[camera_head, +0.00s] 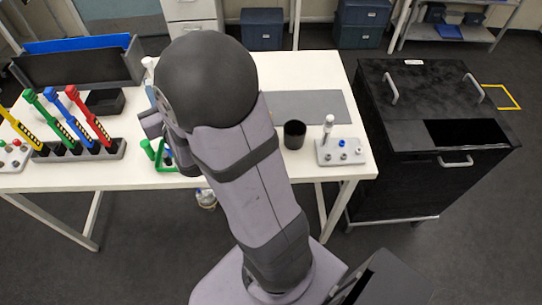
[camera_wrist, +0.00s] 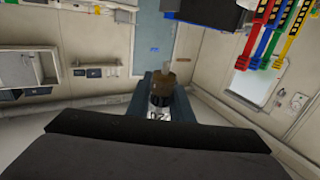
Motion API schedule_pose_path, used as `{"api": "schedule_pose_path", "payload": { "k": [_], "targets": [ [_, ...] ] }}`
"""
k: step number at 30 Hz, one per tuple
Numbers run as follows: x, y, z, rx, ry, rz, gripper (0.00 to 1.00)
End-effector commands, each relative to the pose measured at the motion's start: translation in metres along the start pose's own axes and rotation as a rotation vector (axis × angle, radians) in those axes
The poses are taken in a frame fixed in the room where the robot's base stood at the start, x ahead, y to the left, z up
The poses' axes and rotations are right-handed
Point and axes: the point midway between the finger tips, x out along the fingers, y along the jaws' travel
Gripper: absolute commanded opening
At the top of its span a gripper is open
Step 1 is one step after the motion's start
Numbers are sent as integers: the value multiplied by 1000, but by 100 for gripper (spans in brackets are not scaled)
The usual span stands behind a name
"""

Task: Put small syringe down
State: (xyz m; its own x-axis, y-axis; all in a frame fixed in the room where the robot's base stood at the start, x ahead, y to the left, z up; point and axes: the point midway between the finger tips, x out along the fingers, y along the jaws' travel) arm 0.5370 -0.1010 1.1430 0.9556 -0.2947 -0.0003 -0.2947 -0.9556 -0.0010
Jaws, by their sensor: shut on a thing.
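My gripper (camera_wrist: 163,88) shows in the wrist view with its two dark fingers shut on a small brownish piece with a pale grey tip, which I take to be the small syringe (camera_wrist: 166,76). Its lower part is hidden by the fingers and the wrist. In the head view my arm covers most of the gripper, and I cannot make out the held syringe for sure. A grey-white block with several round spots (camera_head: 340,151) lies at the right end of the table, with a pale upright syringe-like piece (camera_head: 328,125) standing in it.
A black cup (camera_head: 294,135) stands left of the block, before a grey mat (camera_head: 309,107). A black cabinet (camera_head: 427,130) stands right of the white table (camera_head: 140,177).

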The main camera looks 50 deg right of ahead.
Motion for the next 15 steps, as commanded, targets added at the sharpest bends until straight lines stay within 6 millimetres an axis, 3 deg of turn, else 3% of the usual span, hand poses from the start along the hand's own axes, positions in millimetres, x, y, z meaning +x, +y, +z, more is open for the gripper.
{"api": "schedule_pose_path", "payload": {
  "k": [9,15],
  "targets": [
    [-22,95,-29,3,7,378,0],
    [-48,155,-34,0,2,660,0]
  ]
}}
